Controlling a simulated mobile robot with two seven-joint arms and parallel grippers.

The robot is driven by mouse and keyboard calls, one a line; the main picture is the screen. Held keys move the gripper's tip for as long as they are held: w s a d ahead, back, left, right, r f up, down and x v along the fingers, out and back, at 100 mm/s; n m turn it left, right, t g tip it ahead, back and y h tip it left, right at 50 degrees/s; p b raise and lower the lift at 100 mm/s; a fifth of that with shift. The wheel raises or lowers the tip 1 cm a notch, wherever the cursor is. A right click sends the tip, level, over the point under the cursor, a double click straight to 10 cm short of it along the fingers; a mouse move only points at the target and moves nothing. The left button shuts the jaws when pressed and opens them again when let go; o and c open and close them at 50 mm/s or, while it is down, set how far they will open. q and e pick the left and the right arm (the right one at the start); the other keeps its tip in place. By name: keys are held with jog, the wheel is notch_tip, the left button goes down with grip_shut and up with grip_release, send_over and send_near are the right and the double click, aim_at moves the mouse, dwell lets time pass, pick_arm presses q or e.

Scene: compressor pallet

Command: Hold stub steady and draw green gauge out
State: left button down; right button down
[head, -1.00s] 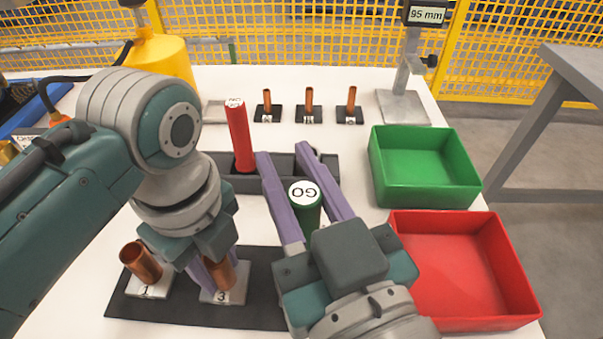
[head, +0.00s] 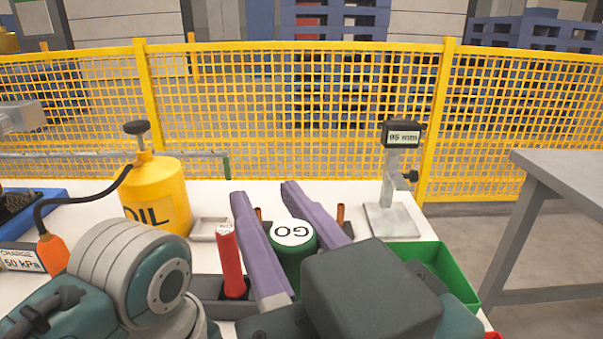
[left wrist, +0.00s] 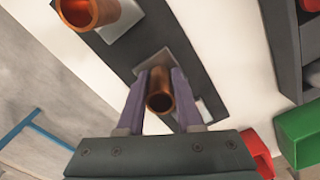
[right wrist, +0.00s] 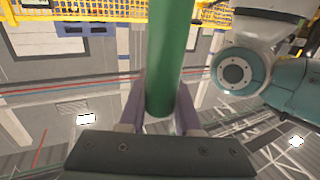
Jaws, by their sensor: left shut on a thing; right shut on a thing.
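The green gauge (head: 296,250) with a white GO cap is upright between the fingers of my right gripper (head: 264,192), which is shut on it. In the right wrist view the green shaft (right wrist: 170,55) runs up out of the picture, so its far end is not shown. My left gripper (left wrist: 160,78) is shut on a copper stub (left wrist: 160,100) standing on a small plate on the dark mat. The stub's open mouth shows dark, with no gauge in it. The left fingers are below the head view.
A red gauge (head: 230,262) stands in the grey holder (head: 205,290), left of my right gripper. Another copper stub (left wrist: 88,12) stands near the held one. A green bin (head: 440,262) is at right, a yellow oil can (head: 157,195) at left, and a display stand (head: 390,215) behind.

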pick_arm(q)
jog(key=shift+c, duration=2.4)
grip_release()
